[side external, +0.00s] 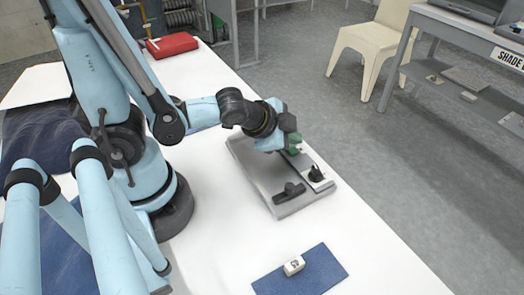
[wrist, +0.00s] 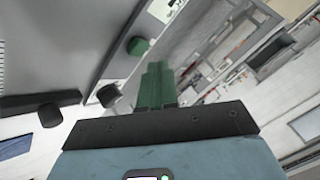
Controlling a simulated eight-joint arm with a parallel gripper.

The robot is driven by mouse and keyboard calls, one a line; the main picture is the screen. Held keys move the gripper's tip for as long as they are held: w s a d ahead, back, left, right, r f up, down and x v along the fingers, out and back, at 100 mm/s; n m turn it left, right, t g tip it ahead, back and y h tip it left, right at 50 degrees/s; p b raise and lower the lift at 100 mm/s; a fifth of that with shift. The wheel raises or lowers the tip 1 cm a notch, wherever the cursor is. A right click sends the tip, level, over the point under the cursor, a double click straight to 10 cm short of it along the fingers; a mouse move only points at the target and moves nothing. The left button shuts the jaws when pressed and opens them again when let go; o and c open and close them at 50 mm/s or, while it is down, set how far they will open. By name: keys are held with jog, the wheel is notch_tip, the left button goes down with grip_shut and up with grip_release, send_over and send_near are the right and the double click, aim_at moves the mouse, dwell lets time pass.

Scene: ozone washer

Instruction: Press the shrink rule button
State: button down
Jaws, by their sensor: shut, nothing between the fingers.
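A grey panel (side external: 262,178) lies on the white table, with a lighter strip along its right side. In the wrist view the panel (wrist: 60,50) shows a round green button (wrist: 138,46) on the strip. A black knob (side external: 316,174) sits on the strip; it also shows in the wrist view (wrist: 108,94). A black handle (side external: 289,191) is on the panel's near part. I cannot read any label naming the shrink rule button. My gripper (wrist: 156,68) has green fingers, shut and empty, beside the green button with a gap in the picture. In the side view my gripper (side external: 291,138) is over the panel's far right end.
A blue mat (side external: 312,276) with a small white block (side external: 293,265) lies nearer on the table. A red case (side external: 172,44) is at the far end. A cream chair (side external: 370,45) and grey desk (side external: 455,35) stand off to the right.

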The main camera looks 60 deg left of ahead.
aim_at(290, 152)
jog(key=shift+r, duration=2.35)
jog(key=r+n, duration=0.1)
jog(key=n, duration=0.1)
jog(key=s+a+r+n+g, duration=0.1)
jog(key=n, duration=0.2)
jog(key=s+a+r+n+g+h, duration=0.1)
jog(key=r+n, duration=0.1)
jog(key=shift+s+a+n, duration=0.15)
jog(key=shift+s+n, duration=0.1)
jog(key=shift+n, duration=0.15)
jog(key=shift+r, duration=0.1)
jog(key=shift+w+d+r+g, duration=0.3)
jog(key=shift+w+r+g, duration=0.3)
jog(key=shift+g, duration=0.6)
jog(key=shift+w+d+r+g, duration=0.3)
jog(key=shift+w+r+g, duration=0.25)
jog(key=shift+g, duration=0.65)
jog(key=shift+w+d+r+g, duration=0.3)
jog(key=shift+w+r+g, duration=0.3)
jog(key=shift+g, duration=0.6)
